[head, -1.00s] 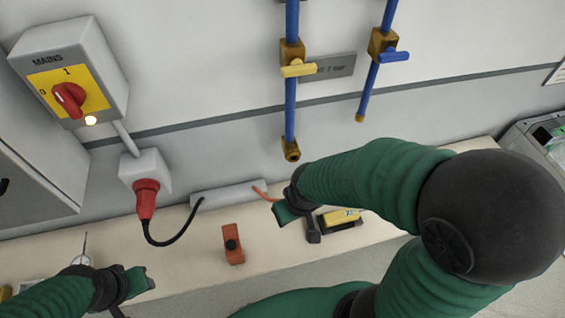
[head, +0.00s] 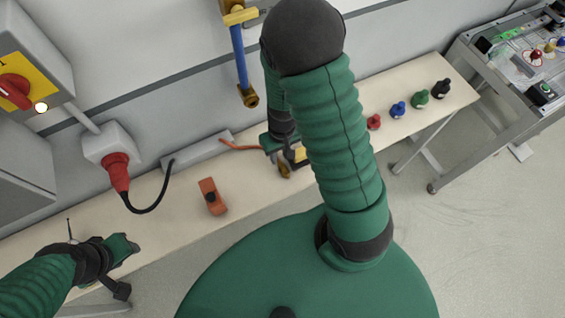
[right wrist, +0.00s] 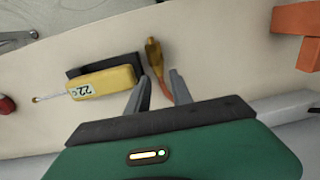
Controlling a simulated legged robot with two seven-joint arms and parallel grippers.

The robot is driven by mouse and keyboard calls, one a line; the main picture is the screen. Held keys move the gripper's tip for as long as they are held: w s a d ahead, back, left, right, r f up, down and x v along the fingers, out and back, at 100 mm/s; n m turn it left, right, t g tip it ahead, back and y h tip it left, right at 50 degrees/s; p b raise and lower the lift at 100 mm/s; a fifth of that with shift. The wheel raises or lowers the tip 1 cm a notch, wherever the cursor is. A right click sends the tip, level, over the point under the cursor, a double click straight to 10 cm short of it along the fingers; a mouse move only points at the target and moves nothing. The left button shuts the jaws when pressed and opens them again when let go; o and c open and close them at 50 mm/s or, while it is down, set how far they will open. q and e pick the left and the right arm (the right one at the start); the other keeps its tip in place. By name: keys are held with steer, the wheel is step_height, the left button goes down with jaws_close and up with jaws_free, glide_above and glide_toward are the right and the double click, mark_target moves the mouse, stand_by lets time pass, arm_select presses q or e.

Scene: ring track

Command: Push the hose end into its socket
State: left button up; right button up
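The hose end is a brass fitting (right wrist: 153,52) on an orange hose (right wrist: 166,84), lying on the bench in the right wrist view. My right gripper (right wrist: 158,73) is open, its two grey fingers on either side of the hose just behind the fitting. In the head view my right gripper (head: 283,152) is low over the bench, partly hidden by its own arm. A brass socket (head: 248,97) hangs at the lower end of a blue pipe (head: 240,58) on the wall, above and left of this gripper. My left gripper (head: 118,268) is over the bench's left part; its opening is unclear.
A yellow meter (right wrist: 103,83) lies beside the hose end. An orange block with a black knob (head: 212,197) sits on the bench. A red plug (head: 116,172) with black cable is at the wall. Several coloured plugs (head: 398,109) stand to the right, near a panel (head: 520,60).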

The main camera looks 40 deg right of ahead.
mark_target(280, 162)
steer(key=f, duration=0.3)
steer(key=shift+s+f+b, duration=0.2)
steer(key=shift+b, duration=0.1)
steer(key=shift+w+f, duration=0.15)
steer(key=shift+f, duration=0.2)
steer(key=shift+r, duration=0.1)
jaws_close()
